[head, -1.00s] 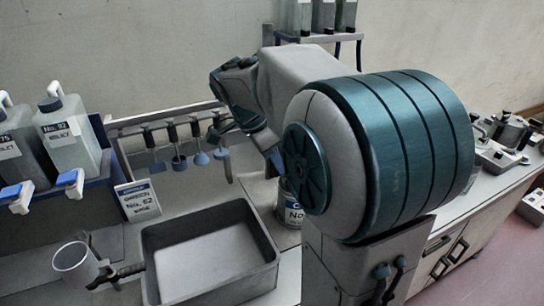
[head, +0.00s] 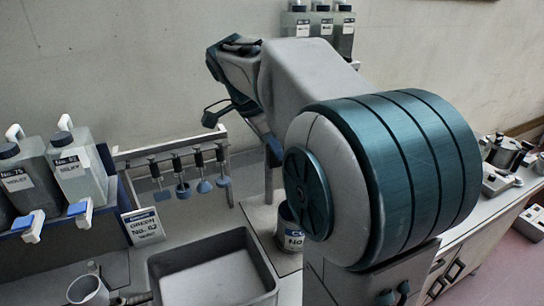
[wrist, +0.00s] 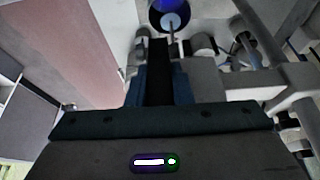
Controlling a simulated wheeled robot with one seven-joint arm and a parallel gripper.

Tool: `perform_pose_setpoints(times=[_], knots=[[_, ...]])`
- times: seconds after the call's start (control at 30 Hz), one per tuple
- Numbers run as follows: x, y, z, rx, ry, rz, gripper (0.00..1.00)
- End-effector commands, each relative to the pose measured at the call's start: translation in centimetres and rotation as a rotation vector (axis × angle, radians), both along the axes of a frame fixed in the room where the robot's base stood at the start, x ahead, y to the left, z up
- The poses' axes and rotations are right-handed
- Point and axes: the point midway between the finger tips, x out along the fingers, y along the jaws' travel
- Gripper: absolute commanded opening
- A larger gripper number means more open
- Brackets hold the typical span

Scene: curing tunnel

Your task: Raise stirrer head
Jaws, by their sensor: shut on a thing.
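In the wrist view my gripper (wrist: 158,50) is shut on a dark bar (wrist: 158,80) between its blue fingers, which I take to be part of the stirrer head. Beyond it, near the top edge, a thin rod meets a blue round shape (wrist: 170,20); I cannot tell whether they touch. In the head view my arm is raised at the back, above the rack, and the grip itself is not clear. A labelled tin (head: 288,237) stands below my arm, partly hidden by it.
Several small stirrers hang on a rack (head: 128,158) at the back. Labelled bottles (head: 78,172) stand left, others (head: 322,30) on a high shelf. A sign (head: 143,227) stands behind the tray.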

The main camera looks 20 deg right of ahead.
Motion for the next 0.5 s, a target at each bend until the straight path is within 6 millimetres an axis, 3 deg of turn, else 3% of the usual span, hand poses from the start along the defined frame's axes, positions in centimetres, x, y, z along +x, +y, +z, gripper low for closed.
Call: perform_pose_setpoints(times=[0.1, 0.43, 0.47, 0.5], knots=[[0.04, 0.04, 1.16, -0.001, -0.003, 0.001, 0.0], [0.06, 0.01, 1.47, -0.004, -0.008, 0.003, 0.0], [0.05, 0.0, 1.47, -0.005, -0.008, 0.003, 0.29], [0.04, 0.01, 1.46, -0.005, -0.007, 0.003, 0.4]])
